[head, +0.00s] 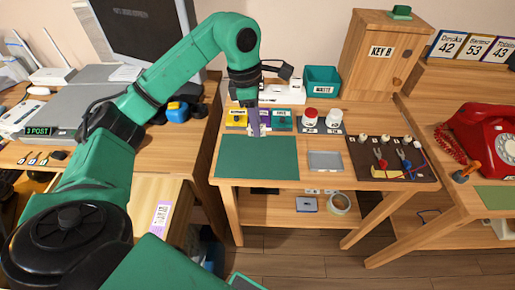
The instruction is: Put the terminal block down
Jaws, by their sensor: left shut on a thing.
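My left gripper (257,128) reaches down over the back edge of the green mat (257,162) on the middle workbench. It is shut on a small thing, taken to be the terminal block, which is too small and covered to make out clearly. I cannot tell whether that thing touches the bench. My right gripper is not in view.
Behind the mat stand yellow (236,117) and green (282,119) labelled blocks, close to my gripper. A grey plate (325,161), a brown wiring board (385,160), a teal waste bin (321,80) and a wooden cabinet (378,58) are rightward. The mat looks clear.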

